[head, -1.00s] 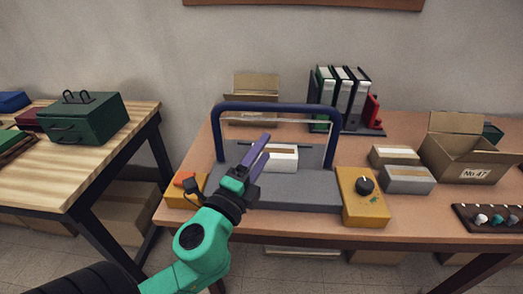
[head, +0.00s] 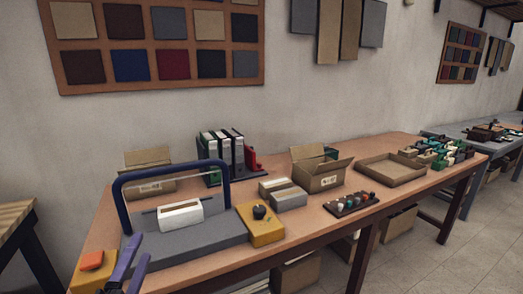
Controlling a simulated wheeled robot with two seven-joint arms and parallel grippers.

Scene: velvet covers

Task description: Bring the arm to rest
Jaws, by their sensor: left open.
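My left gripper (head: 129,265) shows at the bottom left, its two purple fingers spread apart with nothing between them. It is at the near left of a grey machine bed (head: 205,236) with a blue arched frame (head: 118,200) over it. A white box (head: 181,215) rests on the bed under the arch, apart from my fingers. The rest of my left arm is mostly below the picture's edge. My right gripper is not in view.
A yellow block with a black knob (head: 260,226) and an orange-topped block (head: 92,261) flank the bed. An open carton (head: 322,178), a shallow tray (head: 390,170) and a strip of coloured knobs (head: 352,204) stand to the right. Upright binders (head: 222,157) are behind.

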